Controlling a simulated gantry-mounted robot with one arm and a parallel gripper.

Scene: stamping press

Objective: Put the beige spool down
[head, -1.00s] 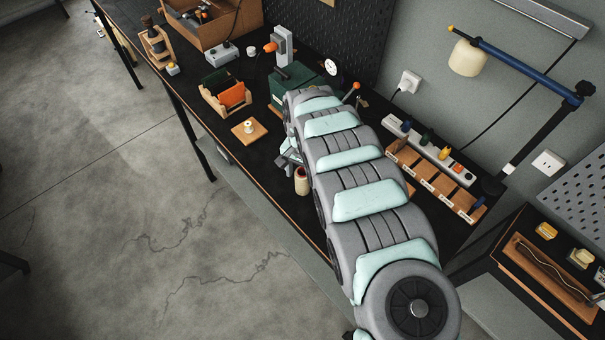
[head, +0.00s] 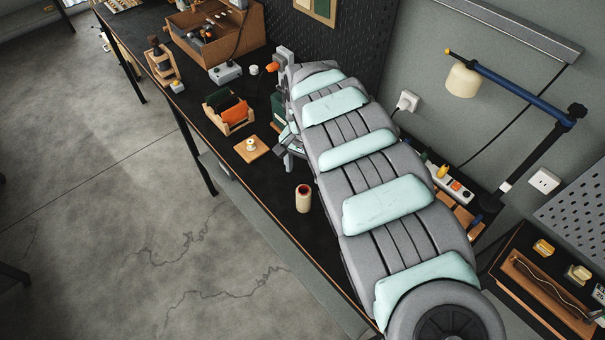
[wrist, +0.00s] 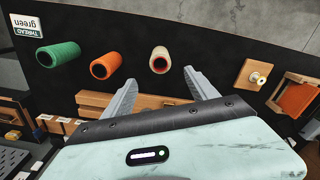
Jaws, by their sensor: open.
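The beige spool (head: 303,198) stands upright on the black bench top near its front edge, with a reddish rim around its open top. It also shows in the wrist view (wrist: 159,62), just beyond the fingertips and apart from them. My gripper (wrist: 160,78) is open and empty, with its two fingers spread on either side of the view's middle. In the head view my gripper (head: 288,146) is partly hidden by my arm, behind and left of the spool. A green spool (wrist: 58,53) and an orange spool (wrist: 106,64) stand in a row with the beige one.
A wooden pad (head: 252,149) with a small white piece and a wooden holder (head: 229,113) with orange and dark items lie to the left. A power strip (head: 449,181) and lamp (head: 463,80) are at right.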

